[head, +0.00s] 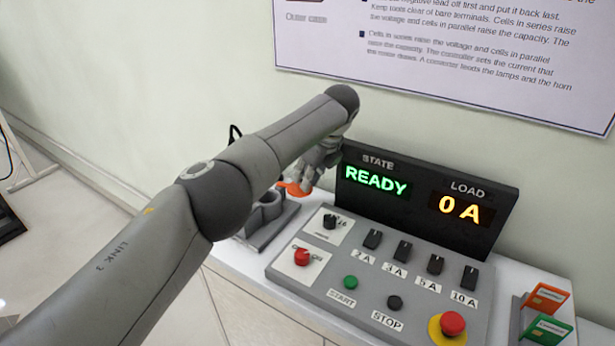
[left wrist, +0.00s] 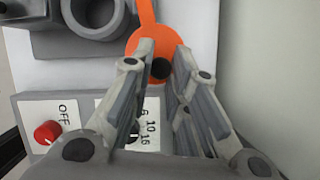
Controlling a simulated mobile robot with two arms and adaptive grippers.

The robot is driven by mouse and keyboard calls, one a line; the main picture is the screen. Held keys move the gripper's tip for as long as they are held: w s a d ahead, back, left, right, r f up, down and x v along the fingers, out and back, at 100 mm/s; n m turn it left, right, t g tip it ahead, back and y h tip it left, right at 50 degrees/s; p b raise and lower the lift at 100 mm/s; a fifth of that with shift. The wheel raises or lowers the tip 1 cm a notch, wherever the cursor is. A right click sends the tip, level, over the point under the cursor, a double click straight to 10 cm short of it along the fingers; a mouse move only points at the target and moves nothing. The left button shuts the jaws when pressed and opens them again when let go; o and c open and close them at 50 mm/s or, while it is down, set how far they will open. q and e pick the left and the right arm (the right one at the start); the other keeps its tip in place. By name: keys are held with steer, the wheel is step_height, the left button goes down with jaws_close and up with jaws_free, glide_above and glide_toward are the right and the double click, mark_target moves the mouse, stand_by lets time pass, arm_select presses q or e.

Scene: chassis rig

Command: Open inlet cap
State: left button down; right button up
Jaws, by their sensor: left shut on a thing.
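The orange inlet cap (head: 294,189) shows at the tips of my left gripper (head: 308,178), behind the control panel's left end. In the left wrist view the cap (left wrist: 160,38) is a round orange disc with a black round spot and an orange strap running up. My left gripper (left wrist: 165,55) is shut on the cap, one finger on each side. The grey inlet (head: 268,207) is a round socket on a grey block. In the left wrist view the open ring of the inlet (left wrist: 95,18) lies left of the cap, uncovered. My right gripper is not in view.
A control panel (head: 345,270) with a red OFF knob, switches, buttons and a red emergency stop fills the bench. Its display (head: 425,200) reads READY and 0 A. Orange and green cards (head: 545,312) stand at right. A wall with a poster (head: 460,50) is behind.

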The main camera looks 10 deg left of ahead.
arm_select(q)
steer(key=shift+a, duration=0.15)
steer(key=c, duration=1.3)
jaws_free()
steer(key=shift+c, duration=0.2)
steer(key=shift+r, duration=0.1)
steer(key=v, duration=1.1)
steer(key=shift+r, duration=0.4)
